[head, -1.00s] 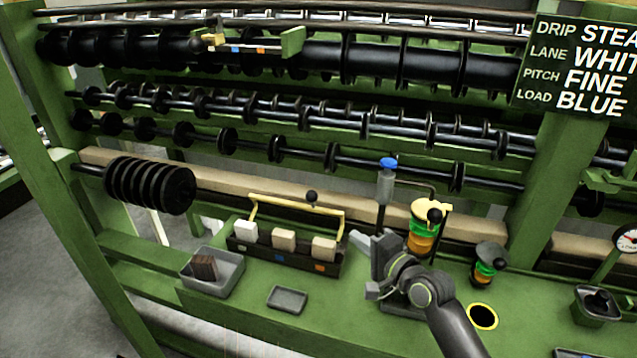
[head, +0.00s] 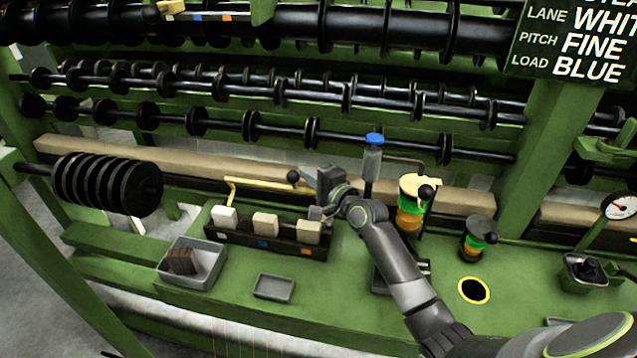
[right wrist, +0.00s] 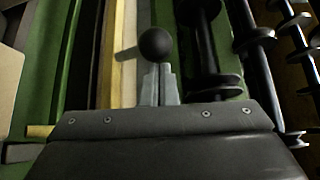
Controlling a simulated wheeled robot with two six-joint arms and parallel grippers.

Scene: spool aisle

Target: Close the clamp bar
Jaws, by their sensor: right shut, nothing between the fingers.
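The yellow clamp bar (head: 262,185) stands raised behind a dark rack (head: 250,241) holding a white block (head: 223,217) and two beige blocks (head: 265,224). Its black ball knob (head: 293,176) is beside the tips of my right gripper (head: 309,175). In the right wrist view, the knob (right wrist: 155,44) shows just beyond the shut fingers (right wrist: 158,86); whether they touch it I cannot tell. The gripper is shut and empty, and hides the bar's right end in the head view. My left gripper is not in view.
A blue-topped post (head: 373,160) and a yellow-capped stack (head: 411,205) stand right of the gripper. A grey bin (head: 205,270) and a small tray (head: 273,287) sit in front. Black rollers (head: 250,128) run behind.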

